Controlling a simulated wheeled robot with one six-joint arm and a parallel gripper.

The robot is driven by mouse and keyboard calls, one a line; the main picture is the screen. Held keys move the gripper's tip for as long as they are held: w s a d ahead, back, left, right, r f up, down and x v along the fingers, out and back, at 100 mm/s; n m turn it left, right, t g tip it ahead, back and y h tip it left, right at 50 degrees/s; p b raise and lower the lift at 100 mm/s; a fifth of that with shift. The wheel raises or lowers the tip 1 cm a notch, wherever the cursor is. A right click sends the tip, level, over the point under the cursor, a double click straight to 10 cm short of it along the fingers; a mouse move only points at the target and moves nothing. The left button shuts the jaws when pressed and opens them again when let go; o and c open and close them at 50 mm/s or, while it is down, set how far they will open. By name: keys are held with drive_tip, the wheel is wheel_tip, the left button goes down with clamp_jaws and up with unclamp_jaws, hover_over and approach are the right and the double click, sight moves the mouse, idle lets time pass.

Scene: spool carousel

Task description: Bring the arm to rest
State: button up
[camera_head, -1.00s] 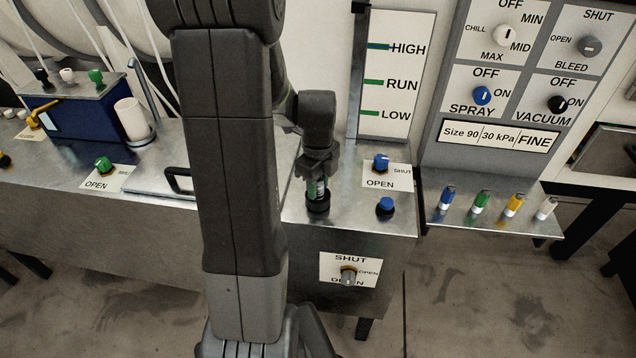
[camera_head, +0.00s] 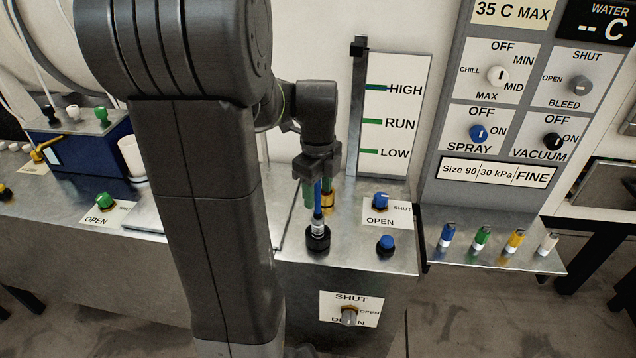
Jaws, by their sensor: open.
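My gripper (camera_head: 317,200) points straight down at the end of my dark grey arm. Its jaws are open, with a green strip on the left side. A slim blue piece with a silver lower end (camera_head: 318,225) stands upright in a round black socket (camera_head: 317,240) on the metal deck. The top of the blue piece lies between or just behind the fingers; I cannot tell whether they touch it. A yellow part (camera_head: 328,204) shows close behind it, partly hidden. My arm crosses the left middle of the view and hides part of the deck.
To the right are a blue SHUT/OPEN knob (camera_head: 380,200) and a blue button (camera_head: 386,242). A level gauge (camera_head: 397,115) and control panel (camera_head: 490,100) stand behind. A shelf (camera_head: 495,258) holds several coloured pegs. A white cup (camera_head: 132,158) is at left.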

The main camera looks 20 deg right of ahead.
sight(318, 212)
drive_tip(key=shift+r, duration=0.95)
drive_tip(key=shift+f, duration=0.1)
wheel_tip(318, 212, down, 12)
drive_tip(key=shift+f, duration=0.2)
drive_tip(key=shift+r, duration=2.05)
drive_tip(key=shift+f, duration=0.1)
